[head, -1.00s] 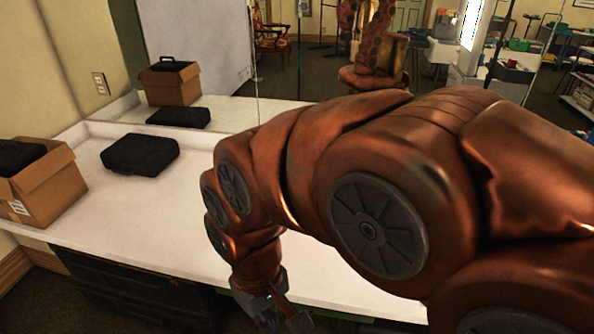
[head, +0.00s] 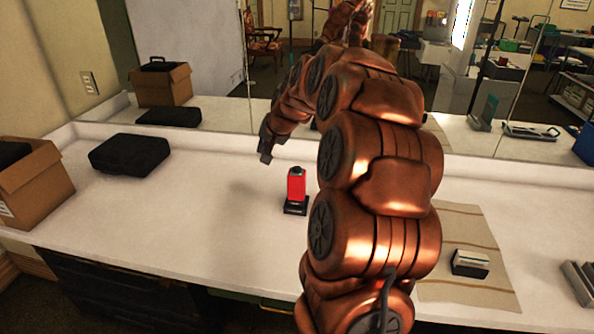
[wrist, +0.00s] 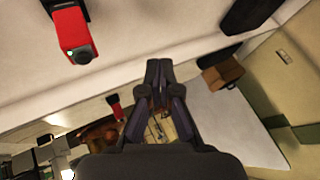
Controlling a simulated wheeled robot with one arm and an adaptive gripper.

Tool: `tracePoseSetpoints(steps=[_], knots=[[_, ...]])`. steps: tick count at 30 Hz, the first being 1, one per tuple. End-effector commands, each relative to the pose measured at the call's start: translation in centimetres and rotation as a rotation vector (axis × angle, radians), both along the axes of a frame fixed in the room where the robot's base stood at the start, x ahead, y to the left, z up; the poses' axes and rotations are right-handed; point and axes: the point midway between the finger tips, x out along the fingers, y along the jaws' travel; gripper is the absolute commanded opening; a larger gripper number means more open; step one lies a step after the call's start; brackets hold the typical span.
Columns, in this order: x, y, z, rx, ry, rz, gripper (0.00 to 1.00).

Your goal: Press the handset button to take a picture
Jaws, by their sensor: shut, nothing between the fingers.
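The red handset (head: 296,184) stands upright in a black base on the white counter, with a dark button (head: 296,170) on its top end. In the wrist view the handset (wrist: 73,30) shows upside down at the upper left, and its dark round button (wrist: 83,55) faces the camera side. My gripper (head: 265,156) hangs above the counter, up and to the left of the handset in the head view, apart from it. In the wrist view my gripper's fingers (wrist: 158,66) are together and empty, and the handset is off to their left.
A black case (head: 130,154) and a cardboard box (head: 35,180) stand on the left of the counter (head: 190,215). A striped mat (head: 465,232) with a card holder (head: 470,263) lies right. A mirror (head: 205,60) along the back reflects the room. Counter around the handset is clear.

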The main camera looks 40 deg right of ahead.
Motion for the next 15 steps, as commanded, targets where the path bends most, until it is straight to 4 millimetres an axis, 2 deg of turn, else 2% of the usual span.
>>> tracePoseSetpoints(steps=[1, 3, 6, 10, 15], knots=[[0.2, -2.7, -0.6, 0.0, -0.022, -0.049, 0.0], [0.4, -5.8, -0.5, -0.005, -0.055, -0.107, 0.0], [0.3, -9.4, -0.8, -0.012, -0.085, -0.172, 0.0], [0.1, -12.1, -0.8, -0.021, -0.113, -0.223, 0.0], [0.0, -13.1, -0.7, -0.024, -0.123, -0.242, 0.0]])
